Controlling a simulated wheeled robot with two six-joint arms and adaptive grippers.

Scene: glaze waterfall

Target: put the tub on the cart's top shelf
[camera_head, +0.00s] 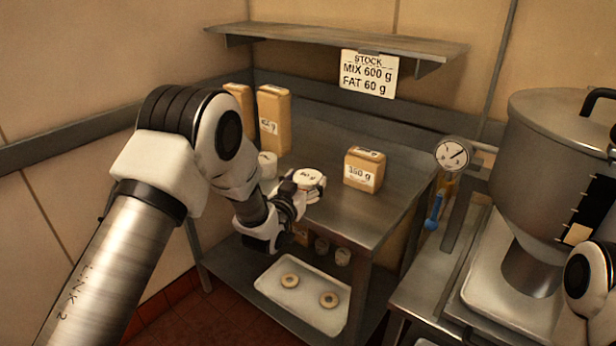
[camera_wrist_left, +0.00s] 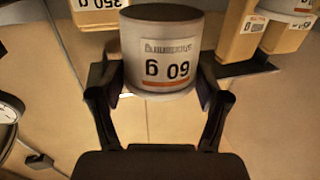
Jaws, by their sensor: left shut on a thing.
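A white tub (camera_head: 308,181) with a 60 g label is held at the front edge of a two-level steel unit. My left gripper (camera_head: 290,203) is shut on it. In the left wrist view the tub (camera_wrist_left: 162,50) sits between the fingers of my left gripper (camera_wrist_left: 160,85), its label upside down in the picture. I cannot tell whether its base touches the steel top (camera_head: 335,212). Another white tub (camera_head: 267,164) stands behind, partly hidden by my arm. My right gripper is out of view. No unit is marked as the cart.
A tan packet (camera_head: 364,169) stands right of the tub, and taller packets (camera_head: 273,120) stand behind. A tray (camera_head: 305,305) with two round pieces lies on the lower shelf. A wall shelf (camera_head: 340,42) hangs above. A large steel pot (camera_head: 550,150) and gauge (camera_head: 453,154) are at right.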

